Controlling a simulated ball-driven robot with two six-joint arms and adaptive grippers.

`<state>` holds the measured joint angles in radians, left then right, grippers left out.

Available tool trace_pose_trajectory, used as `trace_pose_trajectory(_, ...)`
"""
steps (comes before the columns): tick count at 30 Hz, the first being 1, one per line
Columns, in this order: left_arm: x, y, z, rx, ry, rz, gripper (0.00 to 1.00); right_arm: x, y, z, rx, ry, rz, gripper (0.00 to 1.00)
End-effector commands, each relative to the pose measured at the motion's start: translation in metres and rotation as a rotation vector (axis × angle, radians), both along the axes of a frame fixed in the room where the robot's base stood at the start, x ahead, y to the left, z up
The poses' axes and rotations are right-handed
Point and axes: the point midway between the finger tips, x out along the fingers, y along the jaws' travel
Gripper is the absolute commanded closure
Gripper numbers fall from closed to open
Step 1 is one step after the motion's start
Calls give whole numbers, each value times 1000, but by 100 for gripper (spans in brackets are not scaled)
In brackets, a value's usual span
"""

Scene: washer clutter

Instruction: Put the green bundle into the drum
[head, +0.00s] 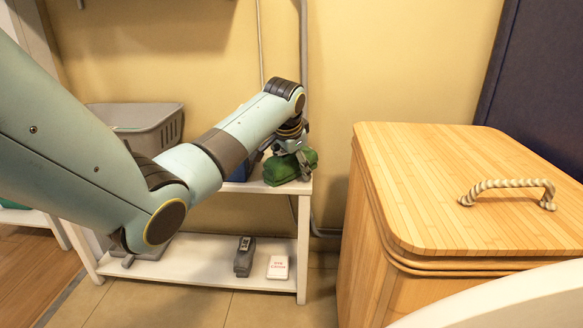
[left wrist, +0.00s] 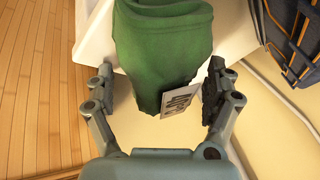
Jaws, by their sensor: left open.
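The green bundle (head: 283,168) lies on the top of a small white shelf, near its right end. In the left wrist view the bundle (left wrist: 165,50) reaches down between the fingers, with a pale printed tag (left wrist: 181,100) at its side. My left gripper (head: 298,158) points down at the bundle from above. Its fingers are open, one on each side of the bundle in the left wrist view (left wrist: 160,82); the right finger is close to the tag. Contact cannot be told. My right gripper and the drum are not in view.
The white shelf (head: 304,245) holds a dark grey item (head: 244,256) and a white box with red print (head: 278,267) below. A grey basket (head: 150,122) stands behind my arm. A dark blue item (head: 240,171) is beside the bundle. A lidded wooden hamper (head: 440,185) fills the right.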

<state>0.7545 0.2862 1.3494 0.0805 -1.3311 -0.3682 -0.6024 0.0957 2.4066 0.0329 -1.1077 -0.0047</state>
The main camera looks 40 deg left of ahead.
Motion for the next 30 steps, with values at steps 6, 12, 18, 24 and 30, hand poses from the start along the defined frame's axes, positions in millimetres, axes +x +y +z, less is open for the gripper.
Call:
trace_pose_trajectory(6,0,0,1,0,-1,0,26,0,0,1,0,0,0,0)
trace_pose_trajectory(12,0,0,1,0,0,0,52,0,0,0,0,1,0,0)
trace_pose_trajectory(18,0,0,0,0,0,0,76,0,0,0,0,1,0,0)
trace_pose_trajectory(24,0,0,1,0,0,0,82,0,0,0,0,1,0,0)
trace_pose_trajectory(30,0,0,8,0,-2,-1,82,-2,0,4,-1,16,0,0)
